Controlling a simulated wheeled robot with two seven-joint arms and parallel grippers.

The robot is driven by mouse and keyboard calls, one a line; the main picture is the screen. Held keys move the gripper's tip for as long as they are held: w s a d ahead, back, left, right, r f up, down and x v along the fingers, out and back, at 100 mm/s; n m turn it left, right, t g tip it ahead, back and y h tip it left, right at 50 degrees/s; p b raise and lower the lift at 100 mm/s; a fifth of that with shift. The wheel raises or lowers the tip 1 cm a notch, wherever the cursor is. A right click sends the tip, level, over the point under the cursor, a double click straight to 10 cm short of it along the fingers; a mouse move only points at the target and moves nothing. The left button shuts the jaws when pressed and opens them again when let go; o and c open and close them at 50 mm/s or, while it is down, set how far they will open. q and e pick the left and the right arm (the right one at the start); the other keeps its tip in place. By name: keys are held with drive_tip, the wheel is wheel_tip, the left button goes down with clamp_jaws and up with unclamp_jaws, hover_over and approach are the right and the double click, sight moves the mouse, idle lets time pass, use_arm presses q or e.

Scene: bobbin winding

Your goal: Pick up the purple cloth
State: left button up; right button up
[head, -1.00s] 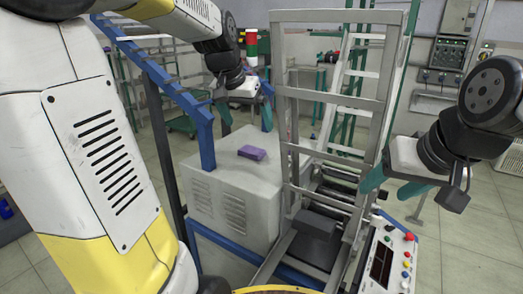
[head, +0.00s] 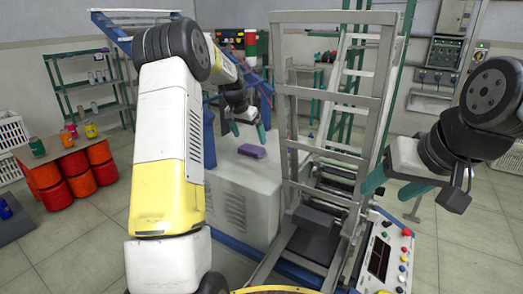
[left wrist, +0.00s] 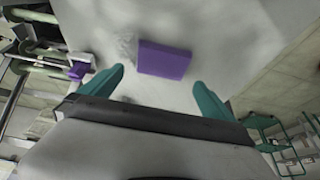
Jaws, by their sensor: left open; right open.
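The purple cloth (head: 252,151) is a small folded block lying on top of the grey cabinet (head: 232,172). In the left wrist view the cloth (left wrist: 164,59) lies ahead of and between the two teal fingers, apart from both. My left gripper (head: 249,132) is open and empty, above and just behind the cloth in the head view; it also shows in the left wrist view (left wrist: 160,88). My right gripper (head: 385,190) is open and empty at the right, beside the metal frame and away from the cloth.
A tall grey metal frame (head: 330,101) stands right of the cabinet. A control panel (head: 383,258) with coloured buttons is at front right. Red drums (head: 74,170) and a shelf (head: 88,85) stand at left. The cabinet top around the cloth looks clear.

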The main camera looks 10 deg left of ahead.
sight(252, 147)
use_arm(q)
drive_tip(key=x, duration=0.5)
drive_tip(key=shift+s+a+f, duration=0.15)
drive_tip(key=shift+s+f, duration=0.05)
drive_tip(key=shift+f, duration=0.25)
drive_tip(key=c, duration=1.1)
drive_tip(key=shift+r, duration=0.2)
drive_tip(key=shift+r, duration=0.55)
wheel_tip(252, 147, up, 2)
drive_tip(key=shift+r, duration=0.15)
drive_tip(key=s+d, duration=0.2)
drive_tip(key=s, duration=0.3)
drive_tip(key=s+d+r, duration=0.1)
drive_tip(key=s+d, duration=0.1)
drive_tip(key=s, duration=0.3)
drive_tip(key=s+d, duration=0.1)
drive_tip(key=s, duration=0.4)
drive_tip(key=shift+d+r, duration=0.15)
drive_tip(key=shift+d, duration=0.25)
